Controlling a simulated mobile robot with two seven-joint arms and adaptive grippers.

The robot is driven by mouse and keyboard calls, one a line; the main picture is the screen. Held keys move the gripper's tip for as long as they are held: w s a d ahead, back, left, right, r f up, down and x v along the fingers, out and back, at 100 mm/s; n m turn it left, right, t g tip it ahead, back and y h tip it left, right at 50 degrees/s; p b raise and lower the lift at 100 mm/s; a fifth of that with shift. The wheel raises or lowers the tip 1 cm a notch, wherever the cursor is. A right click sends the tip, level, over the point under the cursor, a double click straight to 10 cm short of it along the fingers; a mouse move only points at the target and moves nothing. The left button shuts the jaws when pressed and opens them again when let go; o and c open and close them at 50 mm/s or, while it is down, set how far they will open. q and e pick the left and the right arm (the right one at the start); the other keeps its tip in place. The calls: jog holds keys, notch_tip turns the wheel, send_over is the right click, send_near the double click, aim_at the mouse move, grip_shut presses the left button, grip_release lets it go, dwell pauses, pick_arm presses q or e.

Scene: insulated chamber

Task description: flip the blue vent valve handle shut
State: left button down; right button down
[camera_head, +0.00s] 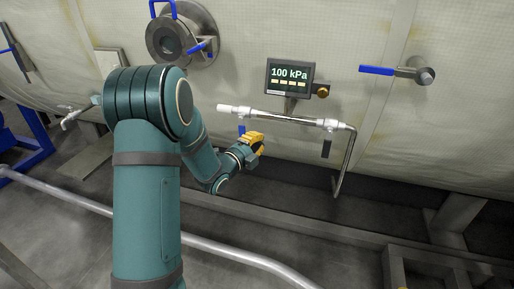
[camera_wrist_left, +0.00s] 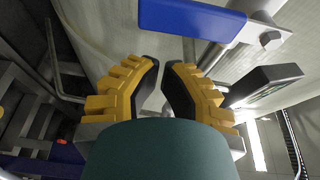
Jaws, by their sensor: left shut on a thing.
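The blue vent valve handle (camera_head: 241,129) hangs down at the left valve of the thin steel pipe (camera_head: 285,117) under the gauge. My left gripper (camera_head: 258,145) is just below and right of it. In the left wrist view, a blue handle (camera_wrist_left: 190,18) on a metal bar with a bolt lies just past my left fingertips (camera_wrist_left: 162,68), which are drawn close together. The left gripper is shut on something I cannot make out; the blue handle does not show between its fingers. My right gripper is not in view.
A display (camera_head: 290,76) reading 100 kPa stands above the pipe. A black handle (camera_head: 326,148) hangs from the right valve. Another blue lever (camera_head: 376,70) is at the right, and a round port (camera_head: 180,38) at the upper left. A horizontal frame beam (camera_head: 300,222) runs below.

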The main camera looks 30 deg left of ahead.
aim_at(242, 129)
pick_arm(q)
jog(key=shift+s+a, duration=0.25)
jog(key=shift+a, duration=0.75)
jog(key=shift+a, duration=0.1)
jog(key=shift+s+a+f+m+b, duration=0.2)
jog(key=shift+a+m+b, duration=0.2)
jog(key=shift+a+b, duration=0.35)
jog(key=shift+d, duration=0.1)
